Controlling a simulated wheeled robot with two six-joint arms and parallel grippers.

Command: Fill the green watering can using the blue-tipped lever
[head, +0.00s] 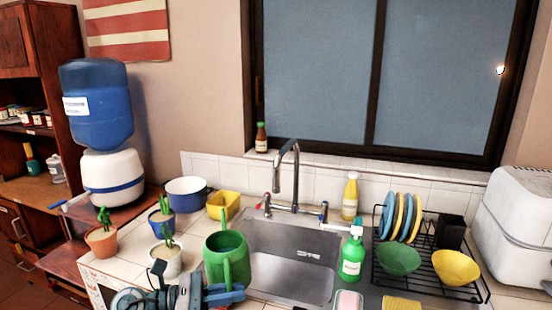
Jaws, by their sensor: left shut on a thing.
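The green watering can (212,262) is upright at the left edge of the sink, its open top facing up and its handle toward me. My left gripper (232,292) is shut on the can's handle, low in the picture; the gripper hides the can's lower part, so I cannot tell whether its base touches the counter. The chrome faucet (289,150) arches over the back of the sink. Its blue-tipped lever (324,207) is on the right and a red-tipped lever (265,198) is on the left. No water shows at the spout. My right gripper is out of view.
The steel sink (290,270) is empty. A green soap bottle (352,255) and yellow bottle (350,196) stand right of the faucet, near the dish rack (430,275). Potted cacti (167,258), a yellow container (223,206) and a blue pot (187,196) crowd the left counter.

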